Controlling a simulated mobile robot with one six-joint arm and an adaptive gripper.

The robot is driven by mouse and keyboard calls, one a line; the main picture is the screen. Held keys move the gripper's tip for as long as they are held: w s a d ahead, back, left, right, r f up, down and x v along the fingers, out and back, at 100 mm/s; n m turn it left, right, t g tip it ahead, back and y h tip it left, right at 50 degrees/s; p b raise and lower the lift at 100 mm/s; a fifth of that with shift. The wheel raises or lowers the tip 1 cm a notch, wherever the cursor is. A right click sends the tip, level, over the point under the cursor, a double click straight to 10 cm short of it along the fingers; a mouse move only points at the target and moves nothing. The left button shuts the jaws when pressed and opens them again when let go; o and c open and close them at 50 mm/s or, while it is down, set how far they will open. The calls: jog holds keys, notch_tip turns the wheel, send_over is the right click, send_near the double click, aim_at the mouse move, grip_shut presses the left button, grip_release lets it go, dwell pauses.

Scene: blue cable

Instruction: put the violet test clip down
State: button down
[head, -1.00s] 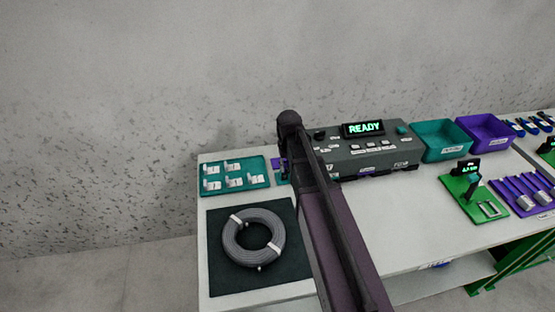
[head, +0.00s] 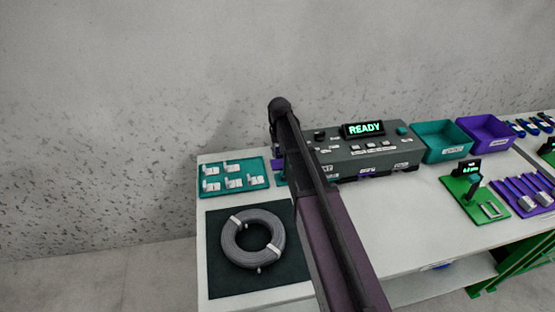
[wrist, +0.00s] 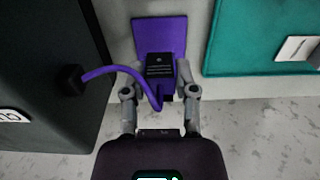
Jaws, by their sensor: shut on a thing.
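The violet test clip (wrist: 160,66) shows in the wrist view as a dark labelled block with a violet part below it. My gripper (wrist: 161,80) is shut on it, one finger on each side. A violet lead (wrist: 110,70) curves from a black plug on the tester's side to the clip. The clip overlaps a violet pad (wrist: 158,30) on the bench; I cannot tell whether it touches. In the head view my arm hides the clip and most of the pad, leaving a violet bit (head: 278,165) beside the teal tray.
The grey tester (head: 345,160) reads READY, right of my arm. The teal tray (head: 262,180) with several white pieces lies left. A coiled grey cable (head: 252,240) rests on a dark mat (head: 220,285). Teal (head: 440,152) and violet (head: 485,142) bins stand further right.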

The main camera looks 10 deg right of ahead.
aim_at(279, 164)
jog(key=shift+f+b, duration=1.75)
jog(key=shift+f, duration=0.15)
jog(key=shift+c, duration=2)
grip_release()
jog(key=shift+r, duration=0.25)
notch_tip(279, 164, up, 12)
jog(key=p, duration=1.2)
